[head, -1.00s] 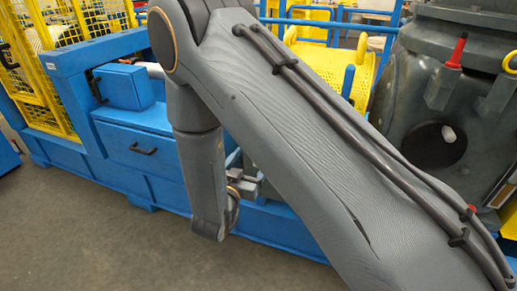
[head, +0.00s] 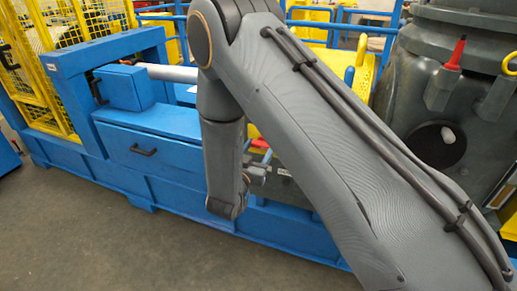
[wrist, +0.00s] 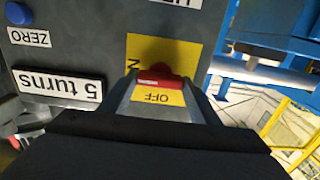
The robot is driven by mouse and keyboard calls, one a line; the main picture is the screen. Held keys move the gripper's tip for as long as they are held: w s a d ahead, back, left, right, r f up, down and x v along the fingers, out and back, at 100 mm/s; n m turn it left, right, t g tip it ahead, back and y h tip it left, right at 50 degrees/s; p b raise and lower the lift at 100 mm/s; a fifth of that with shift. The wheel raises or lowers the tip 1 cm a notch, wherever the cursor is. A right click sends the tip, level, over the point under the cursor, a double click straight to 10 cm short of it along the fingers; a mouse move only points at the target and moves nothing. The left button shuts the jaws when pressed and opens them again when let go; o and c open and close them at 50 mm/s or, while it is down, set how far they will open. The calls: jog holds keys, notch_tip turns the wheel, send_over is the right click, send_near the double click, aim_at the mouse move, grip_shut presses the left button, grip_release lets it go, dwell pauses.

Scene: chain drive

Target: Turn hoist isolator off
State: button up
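The hoist isolator is a red rotary knob (wrist: 158,74) on a yellow plate (wrist: 190,55), set on a grey panel. The wrist view shows the panel upside down. The OFF label (wrist: 158,98) lies on the near side of the knob, and a letter N shows at the plate's left. My gripper (wrist: 160,80) has its two fingers parted, one on each side of the knob, with the tips at it. I cannot tell whether they press on it. In the head view my arm hides the isolator.
A blue button (wrist: 18,13) marked ZERO and a "5 turns" label (wrist: 58,88) are on the same panel (wrist: 85,45). A blue machine base (head: 170,185), a yellow mesh cage (head: 40,60) and a dark grey vessel (head: 455,90) stand around. The grey floor (head: 90,240) in front is clear.

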jog(key=shift+c, duration=0.7)
jog(key=shift+n, duration=0.4)
jog(key=n+p, duration=0.2)
jog(key=shift+n, duration=0.4)
jog(key=n+p, duration=0.2)
jog(key=n, duration=0.3)
jog(key=shift+a+n, duration=0.1)
jog(key=shift+n, duration=0.2)
jog(key=n+p, duration=0.1)
jog(key=n, duration=0.3)
jog(key=shift+p, duration=0.35)
jog(key=n+p, duration=0.1)
jog(key=n, duration=0.3)
jog(key=shift+a+n, duration=0.1)
jog(key=shift+n, duration=0.2)
jog(key=shift+f, duration=0.1)
